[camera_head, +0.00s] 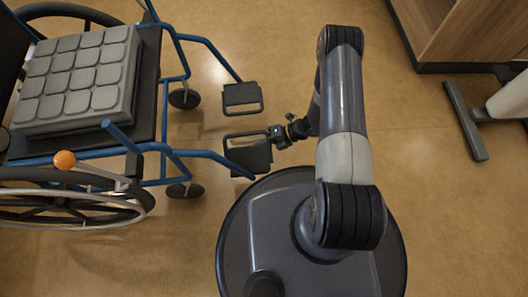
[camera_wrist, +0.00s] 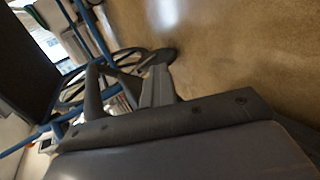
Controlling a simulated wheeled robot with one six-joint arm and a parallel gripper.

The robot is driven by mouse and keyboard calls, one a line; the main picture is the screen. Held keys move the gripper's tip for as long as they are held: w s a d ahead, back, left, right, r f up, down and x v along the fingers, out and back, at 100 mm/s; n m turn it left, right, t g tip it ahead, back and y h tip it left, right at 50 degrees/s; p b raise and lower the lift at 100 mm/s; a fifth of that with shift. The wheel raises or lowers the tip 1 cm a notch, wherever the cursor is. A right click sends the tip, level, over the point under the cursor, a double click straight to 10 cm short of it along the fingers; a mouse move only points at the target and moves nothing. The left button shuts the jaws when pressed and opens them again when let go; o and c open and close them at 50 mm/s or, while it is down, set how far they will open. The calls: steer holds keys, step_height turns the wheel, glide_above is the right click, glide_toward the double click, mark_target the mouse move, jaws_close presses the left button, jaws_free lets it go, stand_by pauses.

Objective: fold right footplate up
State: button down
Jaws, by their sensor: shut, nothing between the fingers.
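The wheelchair's right footplate (camera_head: 252,158), a dark plate with a loop-shaped bar on its upper side in the picture, is at the end of the lower blue leg tube in the head view. It looks roughly flat. My gripper (camera_head: 275,132) is shut and empty, low beside the right end of that loop; I cannot tell if they touch. The other footplate (camera_head: 242,95) lies above it in the picture, also flat. In the wrist view my gripper's fingers (camera_wrist: 128,78) point towards blue tubes and a wheel. A dark panel (camera_wrist: 25,65) fills the left edge; I cannot tell which part it is.
The wheelchair, with a grey cushion (camera_head: 78,80) and blue frame (camera_head: 190,153), stands at the left. Small castors (camera_head: 185,98) sit behind the footplates. A wooden cabinet (camera_head: 470,35) and a white-and-grey stand (camera_head: 468,120) are at the right. The floor (camera_head: 440,215) at lower right is clear.

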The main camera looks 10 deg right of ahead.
mark_target(262, 145)
steer(key=s+r+p, duration=0.1)
steer(key=r, duration=0.1)
steer(key=s+r+p, duration=0.1)
steer(key=shift+s+r, duration=0.15)
steer(key=shift+r, duration=0.2)
steer(key=shift+s+r+p, duration=0.4)
steer(key=shift+s+p, duration=0.1)
steer(key=shift+s, duration=0.15)
steer(key=shift+s+r+p, duration=0.4)
steer(key=shift+s+p, duration=0.1)
steer(key=shift+s, duration=0.15)
steer(key=shift+s+d+r+p, duration=0.1)
steer(key=shift+s+r+p, duration=0.1)
steer(key=shift+s, duration=0.5)
steer(key=shift+s+r+p, duration=0.15)
steer(key=shift+s, duration=0.5)
steer(key=shift+d, duration=0.1)
steer(key=d+b, duration=0.2)
steer(key=d, duration=0.7)
steer(key=shift+w+d, duration=0.15)
steer(key=shift+d, duration=0.25)
steer(key=shift+a+p, duration=1)
steer(key=shift+a, duration=4)
